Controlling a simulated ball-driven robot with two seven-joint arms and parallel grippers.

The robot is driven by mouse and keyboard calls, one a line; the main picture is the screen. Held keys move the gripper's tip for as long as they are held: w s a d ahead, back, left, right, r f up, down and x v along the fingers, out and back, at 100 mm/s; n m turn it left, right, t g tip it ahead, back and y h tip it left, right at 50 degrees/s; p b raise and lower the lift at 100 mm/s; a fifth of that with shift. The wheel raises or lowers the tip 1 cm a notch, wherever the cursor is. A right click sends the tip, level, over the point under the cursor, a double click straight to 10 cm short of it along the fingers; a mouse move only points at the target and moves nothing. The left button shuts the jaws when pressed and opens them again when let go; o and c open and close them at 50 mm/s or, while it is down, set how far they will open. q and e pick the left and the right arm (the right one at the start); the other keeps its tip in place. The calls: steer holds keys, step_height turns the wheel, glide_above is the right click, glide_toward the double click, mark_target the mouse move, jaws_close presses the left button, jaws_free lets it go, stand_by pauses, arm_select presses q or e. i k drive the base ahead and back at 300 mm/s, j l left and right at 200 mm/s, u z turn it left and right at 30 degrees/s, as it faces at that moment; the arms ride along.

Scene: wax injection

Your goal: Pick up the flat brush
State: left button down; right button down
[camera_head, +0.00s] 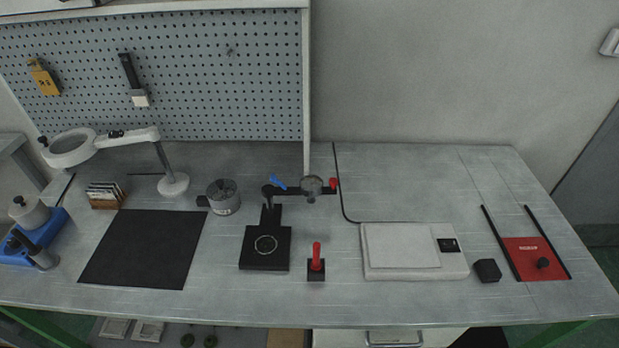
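The flat brush (131,75) appears to be the item with a black handle and a pale, wide lower end. It hangs on the grey pegboard (200,70) at the upper left, handle up and slightly tilted. Nothing touches it except the board behind it. Neither of my grippers is in view.
A yellow item (44,78) hangs left of the brush. Below stand a magnifier lamp (172,184), a metal pot (223,197) and a black mat (142,248). A black stand (265,250), a white scale (402,246) and a red plate (525,260) occupy the table (400,305).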

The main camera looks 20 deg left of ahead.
mark_target(139, 97)
steer(key=k+l+u, duration=0.1)
steer(key=u, duration=1.45)
